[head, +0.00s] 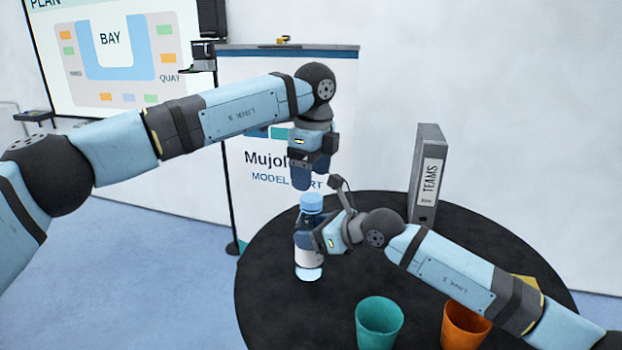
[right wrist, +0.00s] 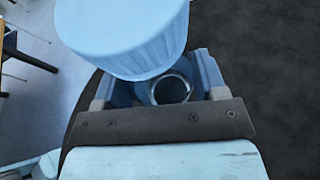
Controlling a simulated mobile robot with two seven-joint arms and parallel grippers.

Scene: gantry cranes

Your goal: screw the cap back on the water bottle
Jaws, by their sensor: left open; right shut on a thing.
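The water bottle (head: 308,268) stands upright at the left edge of the round black table, with a white label. My right gripper (head: 312,238) is shut on it below its top. The light blue cap (head: 311,202) shows at the bottle's top; in the right wrist view the cap (right wrist: 125,35) is large and ribbed. A dark ringed opening shows below it between my right fingers; I cannot tell if this is the bottle's mouth or how the cap sits. My left gripper (head: 304,182) is open, pointing down just above the cap.
On the black table (head: 275,310) stand a green cup (head: 379,322), an orange cup (head: 464,326) and a grey binder (head: 428,175) at the back. A banner (head: 270,215) stands behind the bottle. My right forearm crosses above the table's right side.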

